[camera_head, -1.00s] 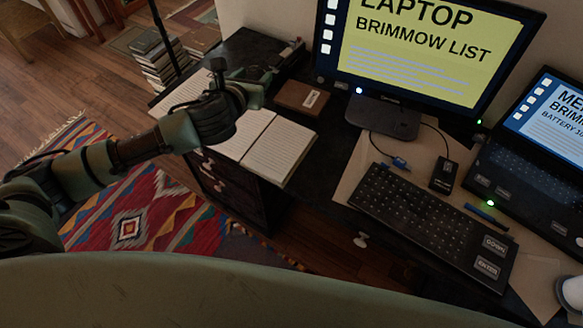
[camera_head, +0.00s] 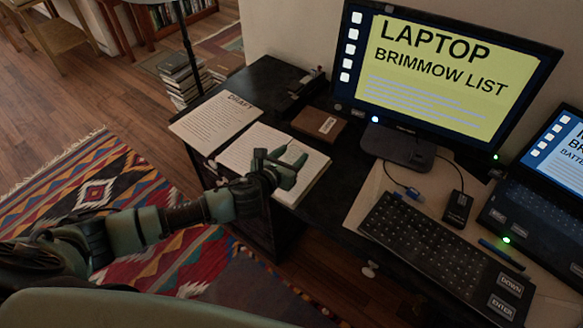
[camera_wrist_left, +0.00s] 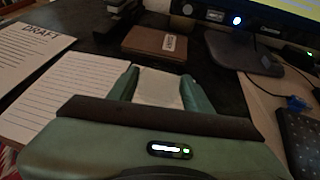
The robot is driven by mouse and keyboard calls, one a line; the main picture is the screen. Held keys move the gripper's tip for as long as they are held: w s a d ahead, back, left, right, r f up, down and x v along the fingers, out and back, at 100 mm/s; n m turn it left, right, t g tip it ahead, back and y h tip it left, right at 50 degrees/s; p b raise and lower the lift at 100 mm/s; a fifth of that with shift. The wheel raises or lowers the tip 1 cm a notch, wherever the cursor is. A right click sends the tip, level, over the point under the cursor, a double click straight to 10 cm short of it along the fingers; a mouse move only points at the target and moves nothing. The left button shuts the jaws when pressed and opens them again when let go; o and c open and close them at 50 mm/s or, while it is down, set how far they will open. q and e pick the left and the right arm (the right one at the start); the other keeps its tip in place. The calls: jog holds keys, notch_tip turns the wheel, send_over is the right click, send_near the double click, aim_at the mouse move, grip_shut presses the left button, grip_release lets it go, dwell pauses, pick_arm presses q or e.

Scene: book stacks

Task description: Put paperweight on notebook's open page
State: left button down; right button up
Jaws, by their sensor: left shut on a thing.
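The open notebook (camera_head: 248,146) lies on the dark desk with lined pages facing up. Its lined left page (camera_wrist_left: 72,88) shows in the left wrist view. My left gripper (camera_head: 285,163) is over the right page in the head view, which its fingers partly cover. In the left wrist view my left gripper (camera_wrist_left: 160,88) has its fingers apart, shut on the paperweight. The paperweight is mostly hidden; a pale patch between the fingers cannot be told clearly from page. I cannot tell whether it touches the page. My right gripper is not in view.
A sheet marked DRAFT (camera_head: 216,118) lies left of the notebook. A monitor (camera_head: 440,70) and a keyboard (camera_head: 432,235) are to the right.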

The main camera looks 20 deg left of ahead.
pick_arm(q)
jog(key=shift+f+b, duration=0.45)
jog(key=shift+f, duration=2)
jog(key=shift+f, duration=0.1)
jog(key=shift+f, duration=0.15)
jog(key=c, duration=0.6)
grip_release()
jog(key=shift+s+r, duration=0.15)
jog(key=shift+r, duration=0.15)
jog(key=v, duration=1.1)
jog(key=shift+s+a+r, duration=0.1)
jog(key=shift+s+a, duration=0.05)
jog(key=shift+s, duration=0.15)
